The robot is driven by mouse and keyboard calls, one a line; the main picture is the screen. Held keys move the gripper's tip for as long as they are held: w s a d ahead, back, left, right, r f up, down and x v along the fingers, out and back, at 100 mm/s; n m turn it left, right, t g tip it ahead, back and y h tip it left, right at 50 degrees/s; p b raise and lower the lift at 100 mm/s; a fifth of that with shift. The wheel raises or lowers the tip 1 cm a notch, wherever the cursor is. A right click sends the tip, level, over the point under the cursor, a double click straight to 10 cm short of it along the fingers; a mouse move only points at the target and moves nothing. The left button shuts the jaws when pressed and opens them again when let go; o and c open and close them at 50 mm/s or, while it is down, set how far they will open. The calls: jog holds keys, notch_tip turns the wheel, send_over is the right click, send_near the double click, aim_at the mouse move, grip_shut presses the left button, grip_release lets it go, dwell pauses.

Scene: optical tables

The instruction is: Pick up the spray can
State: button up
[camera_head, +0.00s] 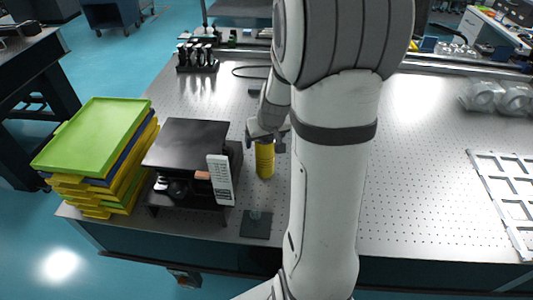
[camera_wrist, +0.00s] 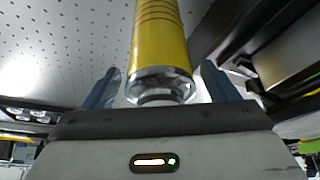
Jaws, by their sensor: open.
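The spray can (camera_head: 265,160) is a yellow cylinder standing upright on the perforated optical table, just right of a black box-shaped device. In the wrist view the yellow can (camera_wrist: 160,40) shows its silver metal top close to my gripper's palm. My gripper (camera_head: 265,138) is at the top of the can in the head view. In the wrist view its two blue-grey fingers stand apart on either side of the can top, and my gripper (camera_wrist: 160,88) is open around it. Visible gaps remain between the fingers and the can. My arm hides the table area right of the can.
The black device (camera_head: 187,134) with a white remote-like panel (camera_head: 220,180) stands close left of the can. A stack of green and yellow trays (camera_head: 95,137) is farther left. Glassware (camera_head: 485,96) is far right.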

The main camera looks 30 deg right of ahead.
jog(key=shift+c, duration=0.5)
jog(key=shift+r, duration=0.1)
jog(key=c, duration=1.5)
